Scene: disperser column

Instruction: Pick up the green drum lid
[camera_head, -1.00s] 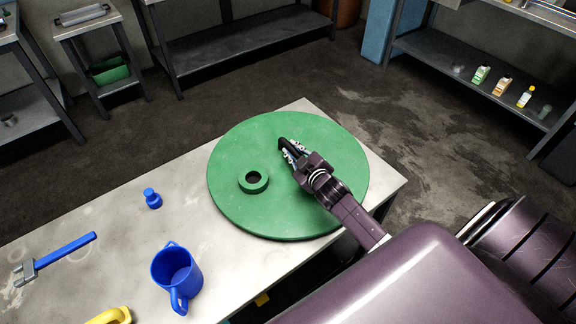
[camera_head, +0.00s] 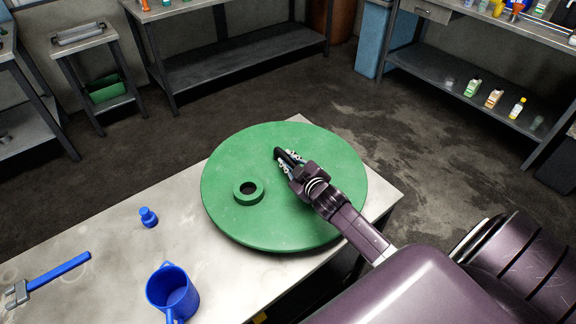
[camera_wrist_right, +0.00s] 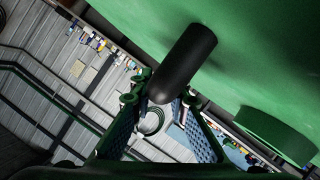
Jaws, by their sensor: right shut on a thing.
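The green drum lid (camera_head: 235,155) is a large round disc over the workbench, with a raised green ring (camera_head: 248,190) near its left side. It seems to be slightly above the bench top, but the gap is hard to see. A black cylindrical handle (camera_wrist_right: 184,62) stands out from the lid in the right wrist view, where the lid's green face (camera_wrist_right: 260,50) fills the upper right. My right gripper (camera_head: 284,156) is over the lid's middle, shut on this black handle; its fingers also show in the wrist view (camera_wrist_right: 163,97). My left gripper is not in view.
Shelves with bottles (camera_head: 494,98) stand at the right. Dark floor lies open behind the bench.

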